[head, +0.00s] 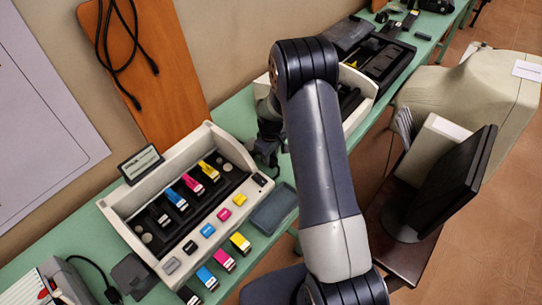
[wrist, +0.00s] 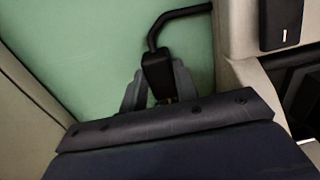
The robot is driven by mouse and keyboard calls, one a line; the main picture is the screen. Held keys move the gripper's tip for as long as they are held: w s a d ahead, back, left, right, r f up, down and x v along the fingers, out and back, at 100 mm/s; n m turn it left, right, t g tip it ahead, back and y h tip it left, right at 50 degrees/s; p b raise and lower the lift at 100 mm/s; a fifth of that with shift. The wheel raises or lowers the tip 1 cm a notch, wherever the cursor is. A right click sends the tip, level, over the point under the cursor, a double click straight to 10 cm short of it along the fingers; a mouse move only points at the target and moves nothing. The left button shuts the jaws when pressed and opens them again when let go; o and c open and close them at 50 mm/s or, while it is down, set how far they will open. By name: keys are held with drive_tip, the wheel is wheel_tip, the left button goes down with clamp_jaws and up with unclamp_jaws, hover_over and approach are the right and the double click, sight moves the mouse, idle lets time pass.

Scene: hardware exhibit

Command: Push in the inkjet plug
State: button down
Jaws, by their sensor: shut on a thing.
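My gripper (wrist: 160,92) is closed around a black plug (wrist: 157,70) in the wrist view, one grey finger on each side. A black cable (wrist: 183,13) leaves the plug's top and bends right. The plug's front end is hidden behind my wrist, and I cannot see its socket. In the head view my gripper (head: 264,150) is low over the green table, partly hidden by my arm, right of the open beige inkjet unit (head: 119,207) with its coloured cartridges (head: 191,183).
The green table (head: 60,232) is narrow, with a wall behind. A second beige machine (head: 362,84) stands beyond my arm. A dark tray (head: 274,207) lies right of the inkjet unit. A beige casing (wrist: 235,55) is close right of the plug in the wrist view. A monitor (head: 440,185) stands right.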

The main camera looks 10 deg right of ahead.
drive_tip(key=shift+w+a+f+b, duration=0.15)
drive_tip(key=shift+w+a+b, duration=0.5)
drive_tip(key=shift+w, duration=0.35)
drive_tip(key=shift+w+a, duration=0.25)
drive_tip(key=shift+w, duration=0.05)
drive_tip(key=shift+r, duration=0.2)
drive_tip(key=c, duration=1.1)
unclamp_jaws()
drive_tip(key=shift+w+a, duration=0.1)
wheel_tip(320, 180, up, 11)
drive_tip(key=shift+f+b, duration=0.15)
drive_tip(key=shift+b, duration=0.85)
